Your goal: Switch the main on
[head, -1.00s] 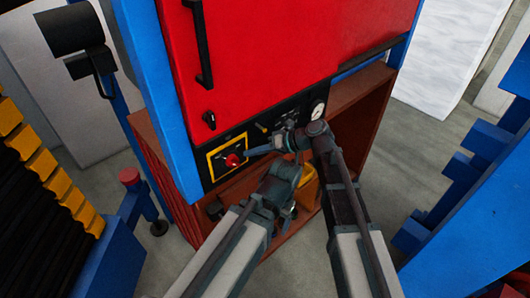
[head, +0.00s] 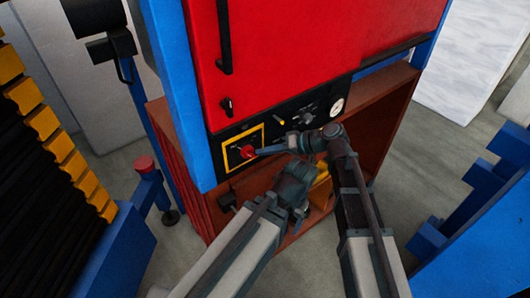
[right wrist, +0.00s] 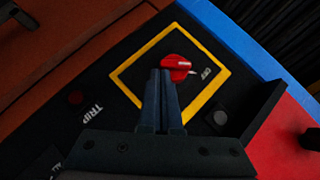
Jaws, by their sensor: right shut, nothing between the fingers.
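The main switch is a red rotary knob (head: 247,151) inside a yellow square frame (head: 228,167) on the black panel strip below the red door.
A black button (right wrist: 220,117) and a dark red button (right wrist: 76,97) by the word TRIP flank the frame. A gauge (head: 337,107) and another knob (head: 307,117) sit to the right. The brown open cabinet (head: 387,105) lies below. Blue frames stand on both sides.

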